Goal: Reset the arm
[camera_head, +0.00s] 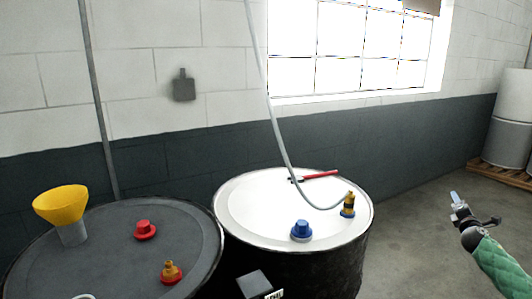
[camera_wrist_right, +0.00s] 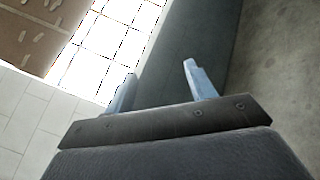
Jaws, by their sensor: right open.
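My right gripper (camera_head: 455,197) is at the right of the head view, on a green-sleeved arm. It is apart from the drums, over the floor to their right. In the right wrist view its two fingers (camera_wrist_right: 158,88) stand apart with nothing between them. My left gripper is not in the head view.
A white-topped drum (camera_head: 255,205) holds a blue cap (camera_head: 301,230), a brass fitting (camera_head: 348,204) with a hose, and a red-handled tool (camera_head: 320,175). Floor (camera_head: 420,240) is clear between drum and right arm.

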